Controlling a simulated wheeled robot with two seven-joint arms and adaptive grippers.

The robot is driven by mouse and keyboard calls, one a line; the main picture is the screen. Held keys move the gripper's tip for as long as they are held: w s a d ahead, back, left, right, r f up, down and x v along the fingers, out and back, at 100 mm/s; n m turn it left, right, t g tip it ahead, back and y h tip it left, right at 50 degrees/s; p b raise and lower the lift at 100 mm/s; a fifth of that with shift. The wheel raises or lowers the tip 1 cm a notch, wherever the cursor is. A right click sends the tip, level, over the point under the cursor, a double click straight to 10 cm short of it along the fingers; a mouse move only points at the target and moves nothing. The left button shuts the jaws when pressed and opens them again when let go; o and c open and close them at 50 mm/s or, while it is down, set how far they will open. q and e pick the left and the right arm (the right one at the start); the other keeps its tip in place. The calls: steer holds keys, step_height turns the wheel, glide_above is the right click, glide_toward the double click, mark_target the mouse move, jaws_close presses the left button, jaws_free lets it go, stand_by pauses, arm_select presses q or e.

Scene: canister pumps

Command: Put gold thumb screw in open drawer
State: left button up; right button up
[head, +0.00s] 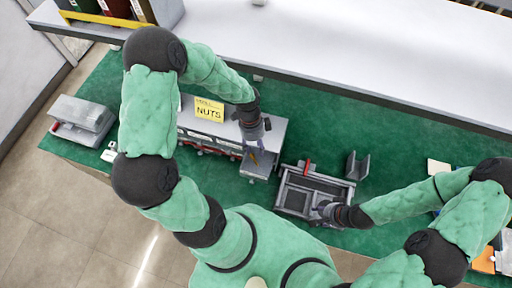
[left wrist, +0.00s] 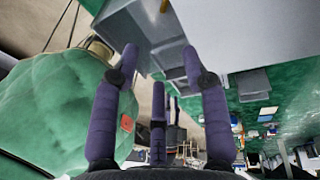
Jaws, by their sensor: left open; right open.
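The open drawer (head: 258,170) sticks out of the grey cabinet (head: 272,130) under the yellow NUTS note. In the left wrist view the grey drawer (left wrist: 140,30) is at the top, beyond my fingertips. A small gold piece, seemingly the gold thumb screw (left wrist: 163,6), shows against the drawer at the top edge; whether it rests inside I cannot tell. My left gripper (head: 255,150) is over the drawer, its purple fingers (left wrist: 163,62) spread with nothing between them. My right gripper (head: 318,210) is open over the grey tray's lower right part.
The grey tray (head: 290,207) with a red part stands right of the drawer. A grey bracket (head: 358,166) stands behind it. A grey box (head: 82,120) is at the far left. The green mat (head: 300,110) is clear behind the cabinet.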

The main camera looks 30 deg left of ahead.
arm_select(q)
steer(key=v, duration=1.1)
steer(key=shift+f, duration=0.1)
